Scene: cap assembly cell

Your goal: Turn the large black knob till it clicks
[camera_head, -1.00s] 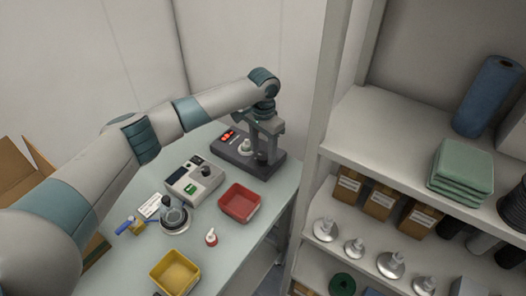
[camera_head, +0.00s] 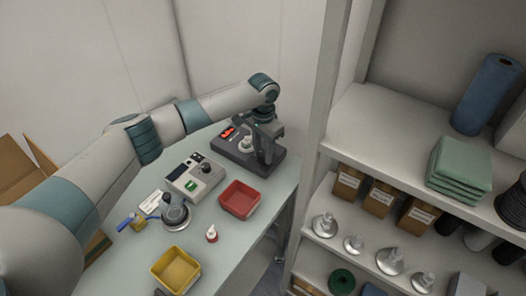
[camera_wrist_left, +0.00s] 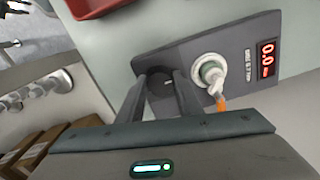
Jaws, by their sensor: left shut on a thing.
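The large black knob (camera_wrist_left: 160,80) stands at one end of the dark grey device panel (camera_wrist_left: 235,50), with a small pale mark on its top. My left gripper (camera_wrist_left: 161,86) is shut on the knob, one finger on each side of it in the left wrist view. In the head view my left gripper (camera_head: 267,153) reaches down onto the right end of the dark device (camera_head: 233,151) and largely hides the knob. The device's red display (camera_wrist_left: 267,59) reads 0.0. My right gripper is not in view.
A pale fitting with a small nozzled part (camera_wrist_left: 211,73) stands on the panel close beside my finger. A red tray (camera_head: 240,199), a grey box with a smaller black knob (camera_head: 195,179) and a yellow tray (camera_head: 175,271) are on the table. Shelving (camera_head: 335,150) rises at right.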

